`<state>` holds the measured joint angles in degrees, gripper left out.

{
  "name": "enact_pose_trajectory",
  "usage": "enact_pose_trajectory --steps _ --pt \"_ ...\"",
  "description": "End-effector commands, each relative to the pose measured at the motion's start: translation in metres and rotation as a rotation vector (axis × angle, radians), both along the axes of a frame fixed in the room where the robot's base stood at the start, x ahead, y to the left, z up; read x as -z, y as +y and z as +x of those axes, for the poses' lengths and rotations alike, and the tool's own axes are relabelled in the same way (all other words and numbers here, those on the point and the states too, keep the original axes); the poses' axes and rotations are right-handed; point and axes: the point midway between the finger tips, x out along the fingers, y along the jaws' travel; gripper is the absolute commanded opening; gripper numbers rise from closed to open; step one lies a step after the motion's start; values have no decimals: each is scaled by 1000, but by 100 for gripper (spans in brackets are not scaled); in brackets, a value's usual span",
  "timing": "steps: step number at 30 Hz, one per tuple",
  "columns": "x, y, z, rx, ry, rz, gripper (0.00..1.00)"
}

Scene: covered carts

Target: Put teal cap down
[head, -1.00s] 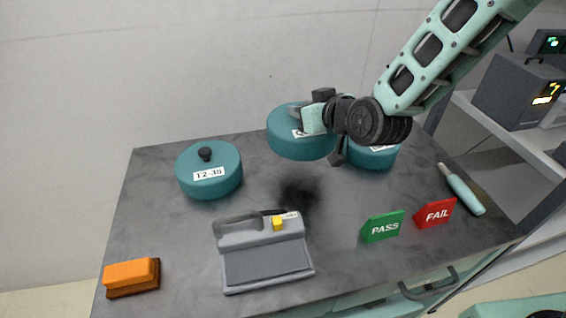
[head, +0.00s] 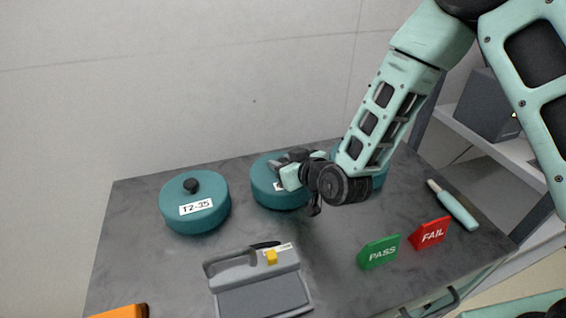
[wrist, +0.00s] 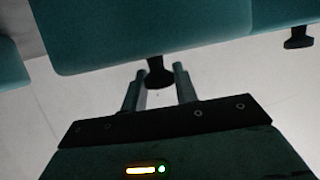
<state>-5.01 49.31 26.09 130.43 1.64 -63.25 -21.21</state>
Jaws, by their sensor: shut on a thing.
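The teal cap in the middle (head: 264,196) is a round lid with a partly hidden white label. My gripper (head: 284,166) is shut on its knob; the wrist view shows the dark knob (wrist: 159,74) between the two fingers, against the teal cap (wrist: 150,35). The cap looks level and at or just above the grey tabletop; I cannot tell if it touches. A second teal cap (head: 195,215), labelled T2-35, sits to its left. A third teal cap (head: 379,182) on the right is mostly hidden behind my arm.
On the dark grey cart top (head: 130,250) are a grey device (head: 258,285) with a yellow button, a green PASS sign (head: 380,252), a red FAIL sign (head: 430,233) and a teal-handled tool (head: 455,207). An orange block (head: 122,312) shows at the bottom left. A wall stands behind.

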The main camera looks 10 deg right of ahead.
Motion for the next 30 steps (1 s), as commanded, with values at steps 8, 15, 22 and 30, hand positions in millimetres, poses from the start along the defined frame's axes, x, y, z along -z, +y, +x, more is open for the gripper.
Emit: enact_pose_trajectory --steps 8,15,22,30 --pt "1 0 0 0 -2 0 4" --pt "4 0 0 0 -1 0 51" --pt "4 0 0 0 -1 0 51" --pt "-7 -9 -16 -2 0 -2 51"
